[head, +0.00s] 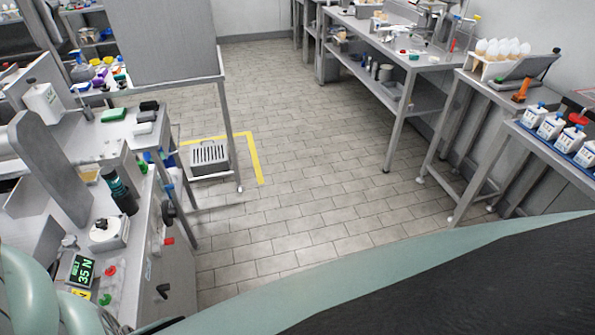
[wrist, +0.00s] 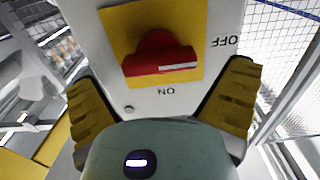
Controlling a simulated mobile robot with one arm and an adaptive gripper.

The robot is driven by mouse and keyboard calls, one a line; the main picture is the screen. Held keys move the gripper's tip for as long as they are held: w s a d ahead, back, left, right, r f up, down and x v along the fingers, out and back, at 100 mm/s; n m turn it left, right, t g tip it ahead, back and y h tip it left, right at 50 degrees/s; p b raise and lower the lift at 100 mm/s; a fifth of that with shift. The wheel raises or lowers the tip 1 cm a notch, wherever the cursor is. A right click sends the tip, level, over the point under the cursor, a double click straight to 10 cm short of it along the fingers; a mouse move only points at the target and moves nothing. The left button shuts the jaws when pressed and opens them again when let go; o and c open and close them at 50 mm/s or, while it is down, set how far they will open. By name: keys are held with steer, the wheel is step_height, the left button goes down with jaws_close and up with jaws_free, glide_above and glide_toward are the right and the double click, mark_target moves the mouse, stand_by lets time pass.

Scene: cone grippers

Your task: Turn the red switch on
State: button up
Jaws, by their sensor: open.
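The red switch (wrist: 160,57) fills the upper middle of the wrist view. It is a red rotary handle on a yellow square plate (wrist: 190,15), fixed to a pale panel (wrist: 228,20). The handle lies roughly level in the picture, and its white mark is at the right end, on the side of the upside-down word OFF. The upside-down word ON is below the handle. My gripper (wrist: 162,98) is open, with its yellow ridged fingers spread on either side below the switch. Nothing is between them. I cannot make out the switch surely in the head view.
A cluttered bench (head: 150,150) stands at the left, with a green 35 N display (head: 82,270). Benches (head: 440,75) line the right wall. A grey crate (head: 209,158) sits on the floor near yellow tape (head: 256,160). The tiled floor (head: 300,170) between is clear.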

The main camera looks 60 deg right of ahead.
steer(key=shift+x, duration=1.05)
steer(key=shift+s, duration=0.1)
steer(key=shift+c, duration=0.3)
steer(key=c, duration=1)
